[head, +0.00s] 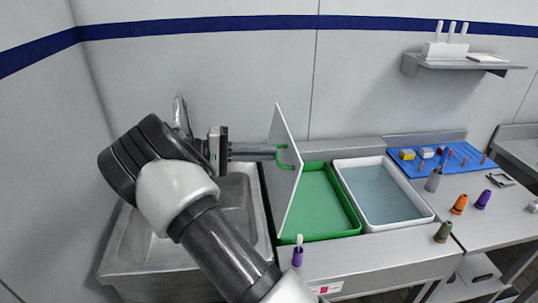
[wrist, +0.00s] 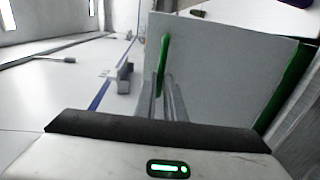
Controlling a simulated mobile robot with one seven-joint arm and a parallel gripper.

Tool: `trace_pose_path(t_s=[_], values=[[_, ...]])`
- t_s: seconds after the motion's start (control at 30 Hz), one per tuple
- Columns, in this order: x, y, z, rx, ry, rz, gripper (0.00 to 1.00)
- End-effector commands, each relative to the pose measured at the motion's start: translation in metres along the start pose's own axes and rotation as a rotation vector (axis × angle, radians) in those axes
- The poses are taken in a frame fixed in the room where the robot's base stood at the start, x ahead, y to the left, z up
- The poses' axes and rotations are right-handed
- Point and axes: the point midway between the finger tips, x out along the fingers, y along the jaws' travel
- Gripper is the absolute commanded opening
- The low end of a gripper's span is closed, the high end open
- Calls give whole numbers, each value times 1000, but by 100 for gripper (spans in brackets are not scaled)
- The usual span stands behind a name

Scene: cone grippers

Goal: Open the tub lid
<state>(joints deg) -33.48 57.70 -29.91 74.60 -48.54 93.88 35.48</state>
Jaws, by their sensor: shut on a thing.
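The white tub lid (head: 286,190) stands steeply raised along the left side of the green tub (head: 335,200). The tub's green inside shows to the right of the lid. The lid has a green handle (head: 282,144) on its left-facing side. My gripper (head: 276,152) reaches in from the left and is shut on this handle. In the wrist view my gripper's long fingers (wrist: 172,100) meet the green handle (wrist: 163,58), with the white lid (wrist: 225,65) filling the space beyond. The exact contact at the fingertips is small and partly hidden.
A white tray (head: 427,214) of bluish liquid stands right of the green tub. A metal sink (head: 243,200) lies left, partly behind my arm. A blue pegboard (head: 462,154) and several coloured cones are farther right.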

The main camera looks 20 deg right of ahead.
Motion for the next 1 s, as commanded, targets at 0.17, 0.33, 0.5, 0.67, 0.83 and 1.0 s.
trace_pose_path(t_s=[0.17,0.33,0.5,0.67,0.83,1.0], values=[[-4,-7,1,-7,0,-11,0],[-4,-9,1,-9,1,-13,0],[-4,-10,1,-11,2,-14,16],[-3,-8,1,-9,1,-12,28],[-3,-6,1,-6,1,-9,28],[-15,-6,0,-4,3,-9,28]])
